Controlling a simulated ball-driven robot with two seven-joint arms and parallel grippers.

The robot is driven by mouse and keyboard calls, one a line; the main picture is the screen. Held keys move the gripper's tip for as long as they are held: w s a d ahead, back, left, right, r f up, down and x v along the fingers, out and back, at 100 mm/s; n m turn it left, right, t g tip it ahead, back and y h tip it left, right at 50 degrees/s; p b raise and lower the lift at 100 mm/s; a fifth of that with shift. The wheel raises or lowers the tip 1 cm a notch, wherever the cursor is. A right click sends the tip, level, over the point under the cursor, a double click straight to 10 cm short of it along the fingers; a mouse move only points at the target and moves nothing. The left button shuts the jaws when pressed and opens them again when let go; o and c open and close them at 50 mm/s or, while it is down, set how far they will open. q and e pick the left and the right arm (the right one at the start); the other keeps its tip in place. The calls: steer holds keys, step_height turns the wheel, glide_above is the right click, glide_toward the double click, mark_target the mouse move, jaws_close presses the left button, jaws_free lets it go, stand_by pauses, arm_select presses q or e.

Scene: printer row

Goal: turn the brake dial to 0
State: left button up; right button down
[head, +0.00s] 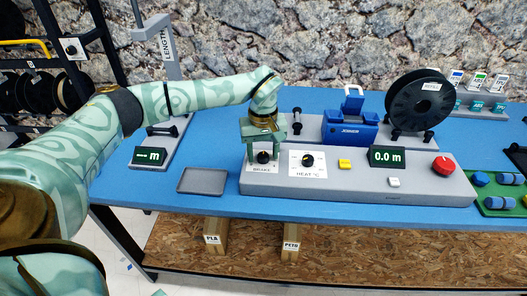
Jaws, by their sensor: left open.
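The brake dial (263,157) is a dark knob on the left end of the front face of a grey control console (350,191). The "BRAKE" label shows below it, but its scale and pointer are too small or hidden to read. My left gripper (263,152) is at the dial, reaching down from above, with its open jaws around or just in front of the knob. I cannot tell whether the fingers touch it. My right gripper is not in view.
Right of the brake dial are the heat dial (307,161), a yellow button (344,164), a display reading 0.0 m (387,156) and a red knob (443,165). A blue joiner (350,130) and black spool (420,100) stand behind. A grey tray (203,181) lies left.

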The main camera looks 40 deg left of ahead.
arm_select(q)
steer(key=c, duration=1)
